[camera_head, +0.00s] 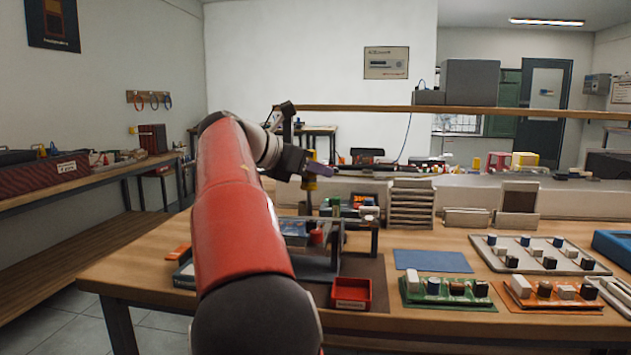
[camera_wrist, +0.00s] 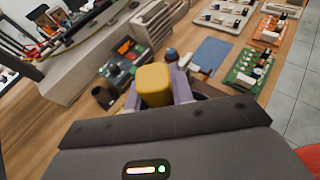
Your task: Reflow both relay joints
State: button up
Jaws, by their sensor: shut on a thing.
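My gripper (camera_head: 314,169) is raised above the workbench, beyond my red arm. It is shut on a yellow-handled tool (camera_wrist: 154,84), which shows between the two purple-grey fingers in the wrist view. In the head view the tool's yellow part (camera_head: 310,184) hangs below the fingers, with a thin dark part pointing down; its tip is not clear. A holder or fixture (camera_head: 296,229) stands on a dark mat (camera_head: 364,268), partly hidden by my arm. A green board (camera_head: 466,301) with several components lies to the right. I cannot tell where the relay joints are.
A red tray (camera_head: 351,306) sits at the mat's front. A blue mat (camera_head: 432,261), an orange board (camera_head: 522,300) and a pale board (camera_head: 520,262) with several parts lie right. Stacked grey trays (camera_head: 411,204) stand behind. Bare wood shows along the bench front.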

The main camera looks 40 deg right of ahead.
jog(key=shift+r, duration=0.6)
jog(key=shift+f, duration=0.15)
jog(key=shift+s+d+f+b, duration=0.25)
jog(key=shift+s+f+b, duration=0.05)
jog(key=shift+f+b, duration=0.25)
jog(key=shift+s+d+f+b, duration=0.25)
jog(key=shift+f+b, duration=0.15)
jog(key=shift+f, duration=0.2)
jog(key=shift+s+d+f+b, duration=0.2)
jog(key=shift+s+f+b, duration=0.1)
jog(key=shift+f+b, duration=0.25)
jog(key=shift+p, duration=0.8)
jog(key=shift+f, duration=0.6)
dwell(3.4)
jog(key=shift+r+p, duration=0.7)
jog(key=shift+r, duration=1.7)
